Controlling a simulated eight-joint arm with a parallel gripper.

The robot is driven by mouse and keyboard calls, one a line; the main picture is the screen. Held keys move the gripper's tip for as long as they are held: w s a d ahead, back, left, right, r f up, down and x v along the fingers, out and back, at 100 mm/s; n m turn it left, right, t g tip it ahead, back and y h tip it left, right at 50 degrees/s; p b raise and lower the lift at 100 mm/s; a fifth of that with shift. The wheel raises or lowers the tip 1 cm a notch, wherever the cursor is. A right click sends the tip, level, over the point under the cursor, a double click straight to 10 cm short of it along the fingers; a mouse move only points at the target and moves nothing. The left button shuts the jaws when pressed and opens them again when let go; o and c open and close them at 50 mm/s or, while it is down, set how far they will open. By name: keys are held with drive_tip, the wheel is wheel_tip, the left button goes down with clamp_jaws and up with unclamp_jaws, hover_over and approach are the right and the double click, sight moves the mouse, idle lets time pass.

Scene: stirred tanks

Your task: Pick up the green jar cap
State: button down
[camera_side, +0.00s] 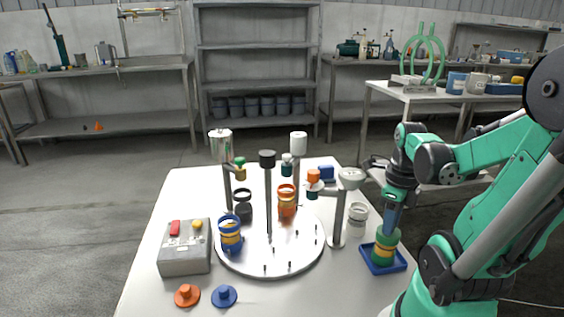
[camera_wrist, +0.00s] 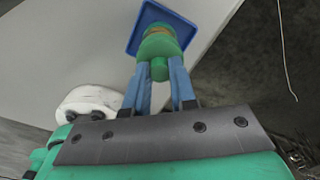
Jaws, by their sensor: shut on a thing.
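The green jar cap (camera_side: 387,235) is on top of a green jar with a yellow band (camera_side: 383,248). The jar stands upright in a blue square tray (camera_side: 402,262) at the table's right edge. My gripper (camera_side: 389,222) points down from above, shut on the cap's knob. In the wrist view, my gripper's blue fingers (camera_wrist: 160,75) are on either side of the green cap's knob (camera_wrist: 159,69). The jar's orange-yellow band shows beyond the cap. I see no clear gap between cap and jar; the fingers partly hide the cap.
A white round plate (camera_side: 285,262) with stirrers and several jars fills the middle of the table. A stirrer post (camera_side: 339,222) and a pale jar (camera_side: 357,212) stand left of the tray. An orange cap (camera_side: 187,295), a blue cap (camera_side: 224,296) and a grey control box (camera_side: 185,258) are at the front left.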

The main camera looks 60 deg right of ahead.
drive_tip(key=shift+r, duration=0.15)
wheel_tip(320, 180, up, 19)
wheel_tip(320, 180, down, 19)
drive_tip(key=shift+r, duration=0.1)
idle(1.1)
idle(1.9)
drive_tip(key=shift+c, duration=0.8)
unclamp_jaws()
drive_tip(key=shift+r, duration=3.35)
